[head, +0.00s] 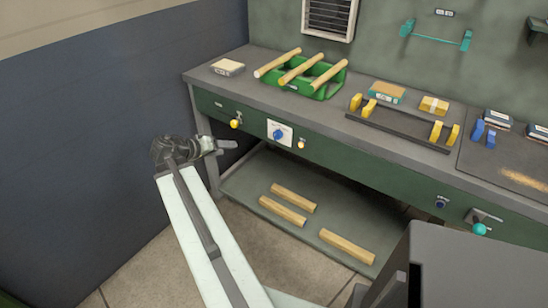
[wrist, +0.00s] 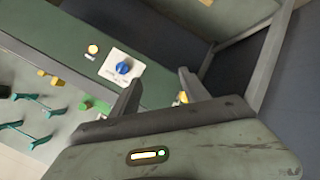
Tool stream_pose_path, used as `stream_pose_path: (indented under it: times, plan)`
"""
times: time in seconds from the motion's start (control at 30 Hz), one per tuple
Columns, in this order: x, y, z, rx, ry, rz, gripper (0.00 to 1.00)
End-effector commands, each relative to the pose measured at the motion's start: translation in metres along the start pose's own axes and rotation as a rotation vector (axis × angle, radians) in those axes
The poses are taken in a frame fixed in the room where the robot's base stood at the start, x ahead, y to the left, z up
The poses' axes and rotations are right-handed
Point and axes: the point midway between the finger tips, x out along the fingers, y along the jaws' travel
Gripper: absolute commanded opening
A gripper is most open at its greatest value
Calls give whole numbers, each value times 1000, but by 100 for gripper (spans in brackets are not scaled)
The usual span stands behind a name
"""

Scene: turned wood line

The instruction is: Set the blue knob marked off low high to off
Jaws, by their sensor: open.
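The blue knob (head: 279,134) sits on a white plate (head: 271,128) on the green front panel of the bench. It also shows in the wrist view (wrist: 123,67), where the picture is turned roughly upside down. The marks on the plate are too small to read, and I cannot tell which one the knob points to. My gripper (head: 226,144) is open and empty, left of the knob in the head view and apart from it. In the wrist view its two fingers (wrist: 158,92) stand apart, with the knob beyond them and to the left.
A green rack with wooden rods (head: 319,91) stands on the bench above. A lower shelf (head: 247,184) holds loose rods. A dark wall (head: 70,150) is at left.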

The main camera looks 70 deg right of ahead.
Motion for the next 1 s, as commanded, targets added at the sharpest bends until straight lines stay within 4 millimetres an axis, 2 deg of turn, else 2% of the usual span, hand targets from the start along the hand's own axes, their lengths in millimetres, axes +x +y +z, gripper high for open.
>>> stream_pose_path:
  times: [0.03,0.1,0.23,0.43,0.8,1.0]
  plan:
    - [40,18,8,52,20,80,54]
    - [67,51,5,103,53,168,54]
    - [87,84,0,144,88,249,54]
    - [93,91,-3,149,94,260,54]
    - [154,106,-7,148,91,259,54]
    - [163,110,-8,147,92,258,54]
